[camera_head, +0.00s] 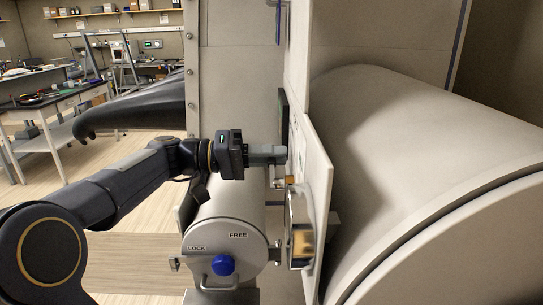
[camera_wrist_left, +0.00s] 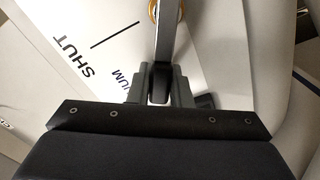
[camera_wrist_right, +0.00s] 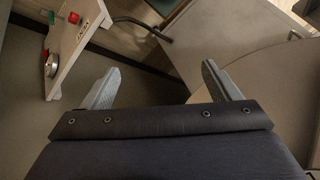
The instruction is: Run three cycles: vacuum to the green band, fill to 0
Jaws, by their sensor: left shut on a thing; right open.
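My left gripper (camera_head: 284,154) reaches in from the left to a white control panel (camera_head: 319,180) seen nearly edge-on in the head view. In the left wrist view the left gripper (camera_wrist_left: 158,85) is shut on a grey valve lever (camera_wrist_left: 164,42). The panel there carries the word SHUT, a black line and a partly hidden blue label ending in "UM". A round gauge (camera_head: 300,228) sticks out of the panel below the gripper; its face cannot be read. My right gripper (camera_wrist_right: 160,70) is open and empty in the right wrist view.
A small cylinder chamber (camera_head: 225,232) with LOCK and FREE labels and a blue knob (camera_head: 222,265) sits below my left arm. A large pale cylinder (camera_head: 420,170) fills the right. The right wrist view shows a plate with a red knob (camera_wrist_right: 74,18). A workbench (camera_head: 50,100) stands far left.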

